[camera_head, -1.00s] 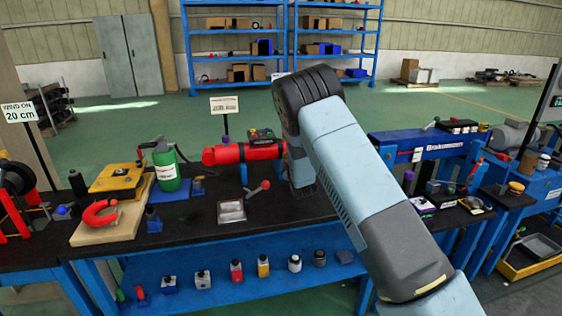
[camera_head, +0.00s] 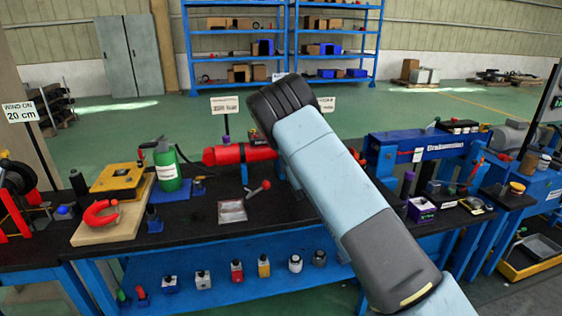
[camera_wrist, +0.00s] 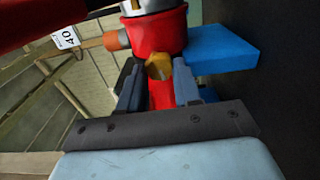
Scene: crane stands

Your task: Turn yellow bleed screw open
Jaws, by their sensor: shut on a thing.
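The yellow bleed screw (camera_wrist: 159,66) shows in the wrist view as a small yellow piece on the front of a red cylindrical body (camera_wrist: 154,32). My gripper (camera_wrist: 158,84) has one dark finger on each side of the screw and is shut on it. The fingers cover part of the screw's sides, so its turn angle is hard to tell. In the head view my arm hides the gripper and the screw.
In the wrist view a blue block (camera_wrist: 222,49) sits close right of the red body, and an orange-brown fitting (camera_wrist: 117,40) sticks out left. In the head view a green bottle (camera_head: 167,172) and a red-handled lever (camera_head: 260,188) stand left of my arm. A purple box (camera_head: 421,210) stands right.

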